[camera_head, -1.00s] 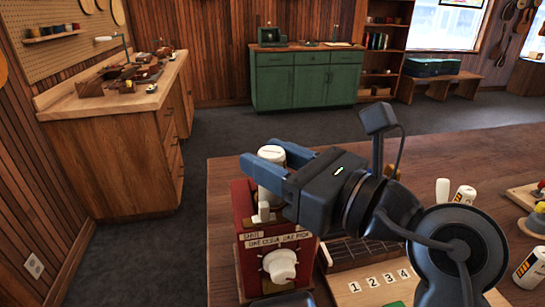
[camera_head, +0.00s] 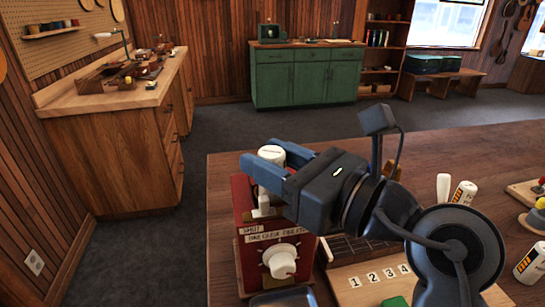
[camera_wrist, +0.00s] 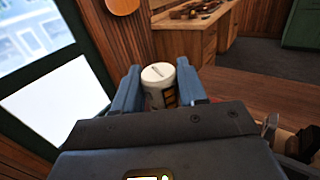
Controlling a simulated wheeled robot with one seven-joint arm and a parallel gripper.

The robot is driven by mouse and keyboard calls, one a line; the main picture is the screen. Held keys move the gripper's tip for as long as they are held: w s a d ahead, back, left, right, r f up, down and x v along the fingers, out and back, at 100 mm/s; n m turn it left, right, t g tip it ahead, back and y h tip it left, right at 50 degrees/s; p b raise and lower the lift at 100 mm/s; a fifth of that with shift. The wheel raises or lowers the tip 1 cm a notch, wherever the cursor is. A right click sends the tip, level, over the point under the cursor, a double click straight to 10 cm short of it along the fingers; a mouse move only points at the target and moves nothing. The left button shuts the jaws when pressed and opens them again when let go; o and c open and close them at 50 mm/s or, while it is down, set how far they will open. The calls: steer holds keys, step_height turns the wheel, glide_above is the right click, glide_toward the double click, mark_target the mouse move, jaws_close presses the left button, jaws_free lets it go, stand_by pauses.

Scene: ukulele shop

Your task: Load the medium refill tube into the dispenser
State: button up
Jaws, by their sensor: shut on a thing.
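The red dispenser (camera_head: 246,203) stands on the wooden table with a white knob (camera_head: 282,260) and a printed label strip on its front. My gripper (camera_head: 268,159) is shut on a white refill tube (camera_head: 271,152) at the dispenser's top. The wrist view shows this tube (camera_wrist: 158,76) between the two blue fingers (camera_wrist: 157,88), with a slotted white cap and an orange and dark marking. The tube looks about upright. Its lower end is hidden by my gripper, so I cannot tell whether it is in the dispenser. Its size is not readable.
A board numbered 1 to 4 (camera_head: 350,290) lies right of the dispenser. The table's left edge is close to the dispenser.

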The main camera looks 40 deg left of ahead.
steer(key=shift+f, duration=0.35)
steer(key=shift+r, duration=0.2)
steer(key=shift+r+p, duration=0.35)
steer(key=shift+p, duration=0.05)
steer(key=shift+r+p, duration=0.3)
steer(key=shift+p, duration=0.1)
stand_by(0.6)
steer(key=shift+f+b, duration=0.5)
steer(key=shift+f, duration=0.35)
stand_by(0.4)
steer(key=o, duration=0.8)
steer(key=shift+c, duration=0.2)
steer(key=shift+d, duration=0.15)
steer(key=d, duration=1)
steer(key=shift+s+d, duration=0.35)
